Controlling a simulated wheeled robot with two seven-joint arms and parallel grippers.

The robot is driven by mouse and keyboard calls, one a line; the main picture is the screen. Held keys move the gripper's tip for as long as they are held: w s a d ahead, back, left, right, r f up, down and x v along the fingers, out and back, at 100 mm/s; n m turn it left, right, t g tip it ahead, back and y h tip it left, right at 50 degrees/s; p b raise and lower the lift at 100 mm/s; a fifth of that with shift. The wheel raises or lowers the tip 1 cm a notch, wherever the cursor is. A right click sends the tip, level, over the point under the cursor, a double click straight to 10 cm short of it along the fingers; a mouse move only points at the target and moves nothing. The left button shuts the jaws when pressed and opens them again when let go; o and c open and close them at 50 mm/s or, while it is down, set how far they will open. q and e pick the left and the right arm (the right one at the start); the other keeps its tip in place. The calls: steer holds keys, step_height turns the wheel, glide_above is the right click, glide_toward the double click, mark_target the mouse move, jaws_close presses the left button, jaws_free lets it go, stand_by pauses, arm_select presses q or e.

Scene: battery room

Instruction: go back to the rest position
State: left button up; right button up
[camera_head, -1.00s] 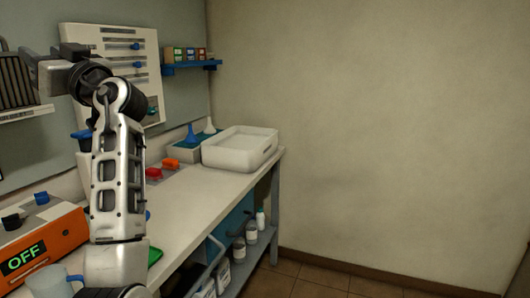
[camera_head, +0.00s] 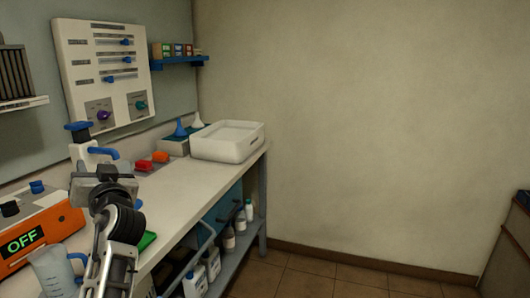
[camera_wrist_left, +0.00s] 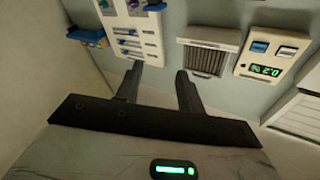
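My left gripper (camera_head: 101,178) is in front of the bench in the head view, low on the left, with my arm below it. In the left wrist view, its two fingers (camera_wrist_left: 159,80) stand apart with nothing between them. That view faces the wall, with the white panel of sliders and knobs (camera_wrist_left: 132,30) beyond the fingers. My right gripper is in neither view.
The bench (camera_head: 190,188) runs along the left wall and holds a white tray (camera_head: 228,146), red and orange pieces, an orange unit reading OFF (camera_head: 40,232) and a clear jug (camera_head: 52,272). Bottles stand on its lower shelf. Floor (camera_head: 330,278) to the right is clear.

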arm_select(q)
steer(key=s+d+f+m+h+b, duration=0.1)
steer(key=s+d+f+m+h, duration=0.15)
steer(key=f, duration=0.55)
steer(key=s+d+f+m+h, duration=0.1)
steer(key=s+d+f+h, duration=0.25)
steer(key=f, duration=0.45)
steer(key=s+d+f+m+h+b, duration=0.1)
steer(key=s+d+f+m+h, duration=0.15)
steer(key=f, duration=0.65)
steer(key=s+d+f+g+h, duration=0.1)
steer(key=s+d+f+h, duration=0.1)
steer(key=s+d+f, duration=0.2)
steer(key=s+d+f+g+h+b, duration=0.1)
steer(key=s+d+f+h, duration=0.2)
steer(key=s, duration=0.7)
steer(key=s+d+f+g+h, duration=0.2)
steer(key=s+d+f+h, duration=0.1)
steer(key=s+d+f, duration=0.3)
steer(key=shift+s+f+m+b, duration=0.3)
steer(key=shift+s+f, duration=0.05)
steer(key=shift+s, duration=0.1)
